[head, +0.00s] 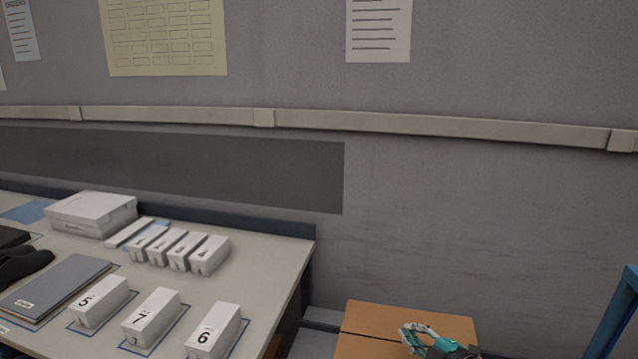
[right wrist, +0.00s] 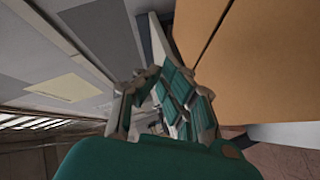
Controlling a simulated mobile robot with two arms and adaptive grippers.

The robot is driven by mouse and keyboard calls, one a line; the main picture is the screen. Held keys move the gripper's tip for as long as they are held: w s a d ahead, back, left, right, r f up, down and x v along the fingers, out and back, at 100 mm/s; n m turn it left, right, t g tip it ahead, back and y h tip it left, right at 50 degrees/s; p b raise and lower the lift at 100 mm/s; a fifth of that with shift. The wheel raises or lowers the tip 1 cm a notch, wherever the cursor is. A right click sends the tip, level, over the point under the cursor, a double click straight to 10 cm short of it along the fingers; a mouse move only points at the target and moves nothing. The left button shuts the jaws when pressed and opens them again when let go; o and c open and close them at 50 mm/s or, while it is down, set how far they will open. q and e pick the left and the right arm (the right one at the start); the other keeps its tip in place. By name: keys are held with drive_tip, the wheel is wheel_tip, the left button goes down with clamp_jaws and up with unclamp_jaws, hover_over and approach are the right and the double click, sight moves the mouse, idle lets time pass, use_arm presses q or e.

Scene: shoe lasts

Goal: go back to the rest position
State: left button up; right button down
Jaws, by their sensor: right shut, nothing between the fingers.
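My right gripper (head: 422,334) shows at the bottom of the head view, in front of a cardboard box (head: 375,319). It is shut with nothing between its fingers. In the right wrist view its teal-padded fingers (right wrist: 175,100) come together beside the box's brown face (right wrist: 240,60). I cannot tell whether the gripper touches the box. My left gripper is out of the head view. Several white numbered blocks stand on the table (head: 262,262), among them one marked 5 (head: 100,303), one marked 7 (head: 153,318) and one marked 6 (head: 215,331).
A white box (head: 92,213) and a row of smaller white blocks (head: 185,249) are at the table's back. A grey folder (head: 60,285) lies at left. A blue post (head: 615,318) stands at the far right. The grey wall (head: 480,220) is behind.

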drive_tip(key=s+a+f+m+h, duration=0.35)
drive_tip(key=s+a+m, duration=0.25)
drive_tip(key=s+a, duration=0.2)
drive_tip(key=s+d+f+m+g+h, duration=0.15)
drive_tip(key=s+m+g, duration=0.35)
drive_tip(key=s, duration=1.1)
drive_tip(key=s+d+f+m+g+h, duration=0.1)
drive_tip(key=s+d+f+m+g, duration=0.25)
drive_tip(key=s, duration=1.25)
wheel_tip(320, 180, down, 22)
drive_tip(key=g, duration=0.3)
drive_tip(key=s+d+f+g, duration=0.1)
drive_tip(key=s+d+f, duration=0.1)
drive_tip(key=s+f, duration=1.5)
drive_tip(key=shift+s+d+f+h, duration=0.2)
drive_tip(key=shift+s+f+h, duration=0.15)
drive_tip(key=shift+f, duration=0.4)
